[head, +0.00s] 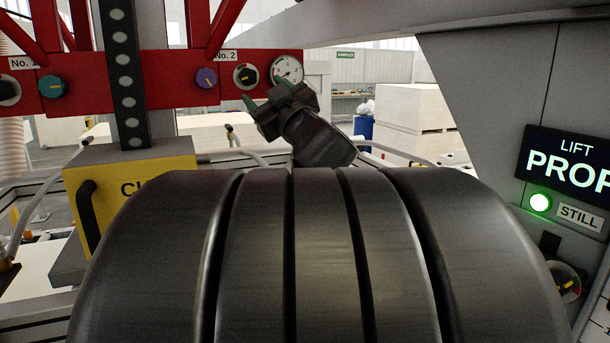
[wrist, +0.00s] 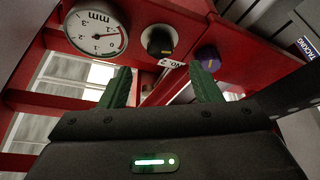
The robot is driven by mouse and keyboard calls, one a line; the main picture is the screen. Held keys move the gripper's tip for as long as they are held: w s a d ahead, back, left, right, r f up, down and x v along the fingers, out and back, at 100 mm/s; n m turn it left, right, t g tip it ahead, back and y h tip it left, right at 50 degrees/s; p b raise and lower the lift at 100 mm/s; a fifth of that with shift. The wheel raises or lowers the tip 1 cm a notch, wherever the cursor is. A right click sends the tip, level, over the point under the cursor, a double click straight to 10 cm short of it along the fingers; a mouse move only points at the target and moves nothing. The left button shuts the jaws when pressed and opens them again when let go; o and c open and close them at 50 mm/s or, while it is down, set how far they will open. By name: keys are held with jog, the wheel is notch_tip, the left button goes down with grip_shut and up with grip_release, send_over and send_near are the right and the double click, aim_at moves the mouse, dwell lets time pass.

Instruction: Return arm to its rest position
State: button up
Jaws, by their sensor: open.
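My gripper (head: 264,94) shows in the head view just above the big dark ribbed curve of my own body, in front of the red beam. Its two green fingers (wrist: 160,88) stand wide apart in the wrist view, with nothing between them. It is open and empty. Beyond the fingertips are the black knob (wrist: 158,40) with a yellow mark, the "No. 2" label (wrist: 172,63) and the purple knob (wrist: 207,57). The fingertips look apart from the knobs, though the exact gap is hard to tell.
The red beam (head: 150,84) carries a round gauge (head: 287,70), a teal knob (head: 52,86) and red struts. A yellow block (head: 130,188) hangs on a dark perforated bar at left. At right, a grey panel has a lit green lamp (head: 540,203) beside "STILL". White stacks (head: 412,108) stand behind.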

aim_at(249, 78)
jog(key=p+x, duration=0.1)
jog(key=x, duration=0.6)
jog(key=shift+w+a+r, duration=0.1)
jog(key=shift+w+a, duration=0.1)
